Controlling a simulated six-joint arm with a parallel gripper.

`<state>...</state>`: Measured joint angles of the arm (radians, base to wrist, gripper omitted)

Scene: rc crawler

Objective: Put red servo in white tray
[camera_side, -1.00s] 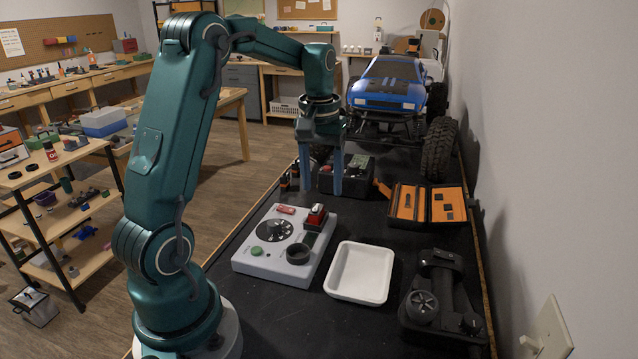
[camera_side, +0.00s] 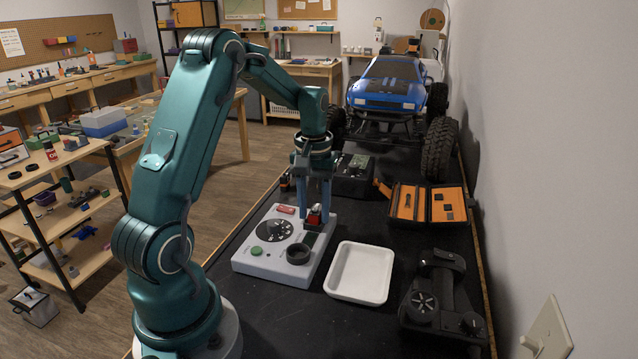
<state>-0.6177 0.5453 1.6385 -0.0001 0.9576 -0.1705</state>
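The white tray (camera_side: 360,297) is empty and lies on the black bench to the right of the panel. My gripper (camera_side: 314,212) points down over the servo, with one finger to its left and one to its right in the side view. The fingers partly hide the servo, and I cannot tell whether they touch it.
A black controller-like device (camera_side: 440,295) lies right of the tray. An open orange-lined case (camera_side: 427,204) and a dark box (camera_side: 354,175) are behind. A blue crawler (camera_side: 390,87) stands at the back. A wall runs along the right.

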